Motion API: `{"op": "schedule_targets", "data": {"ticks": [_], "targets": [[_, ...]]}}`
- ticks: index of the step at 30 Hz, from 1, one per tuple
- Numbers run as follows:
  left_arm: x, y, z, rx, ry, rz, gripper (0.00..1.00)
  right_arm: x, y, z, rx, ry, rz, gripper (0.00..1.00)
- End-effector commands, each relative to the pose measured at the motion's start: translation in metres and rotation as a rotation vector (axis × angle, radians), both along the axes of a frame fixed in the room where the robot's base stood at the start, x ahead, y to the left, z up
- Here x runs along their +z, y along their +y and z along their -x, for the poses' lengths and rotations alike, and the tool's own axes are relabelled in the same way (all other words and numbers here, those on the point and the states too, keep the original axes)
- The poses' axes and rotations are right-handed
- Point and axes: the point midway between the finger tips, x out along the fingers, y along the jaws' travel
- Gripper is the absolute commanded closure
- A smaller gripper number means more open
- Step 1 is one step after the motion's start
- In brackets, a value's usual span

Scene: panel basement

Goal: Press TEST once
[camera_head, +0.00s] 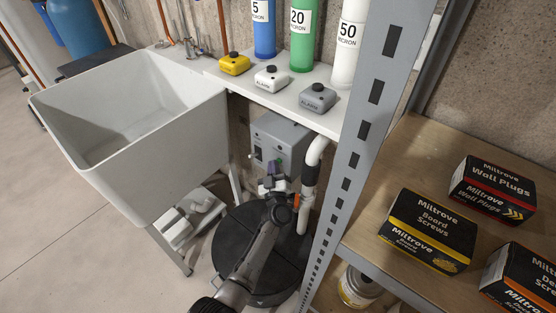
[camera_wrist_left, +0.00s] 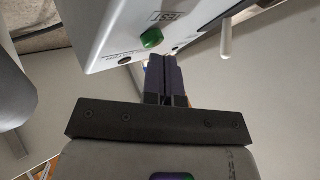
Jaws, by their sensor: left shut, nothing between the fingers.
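A grey control box (camera_head: 283,137) is mounted low on the wall beneath the white shelf, beside the sink. In the left wrist view the box face (camera_wrist_left: 120,25) appears upside down, with a green button (camera_wrist_left: 151,37) beside the printed word TEST. My left gripper (camera_head: 274,168) is in front of the box's lower part. In the left wrist view its fingers (camera_wrist_left: 161,62) are shut together and empty, close to the green button. I cannot tell whether they touch the box. The button is not clear in the head view. My right gripper is not in view.
A pale lever (camera_wrist_left: 226,38) sticks out from the box, and a small dark round fitting (camera_wrist_left: 125,61) is near the button. A white pipe (camera_head: 314,160) runs right of the box. A grey rack post (camera_head: 350,150) and the sink (camera_head: 150,150) flank the space.

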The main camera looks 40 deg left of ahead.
Motion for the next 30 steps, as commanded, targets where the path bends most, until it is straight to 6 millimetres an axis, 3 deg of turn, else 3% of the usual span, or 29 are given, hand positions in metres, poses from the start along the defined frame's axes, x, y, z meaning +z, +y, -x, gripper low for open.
{"op": "schedule_targets", "data": {"ticks": [14,30], "targets": [[0.001,0.001,0.007,0.003,0.001,-0.001,1.00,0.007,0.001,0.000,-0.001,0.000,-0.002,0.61],[0.002,0.004,0.051,0.003,0.001,-0.002,1.00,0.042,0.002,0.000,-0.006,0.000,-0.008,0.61]]}}
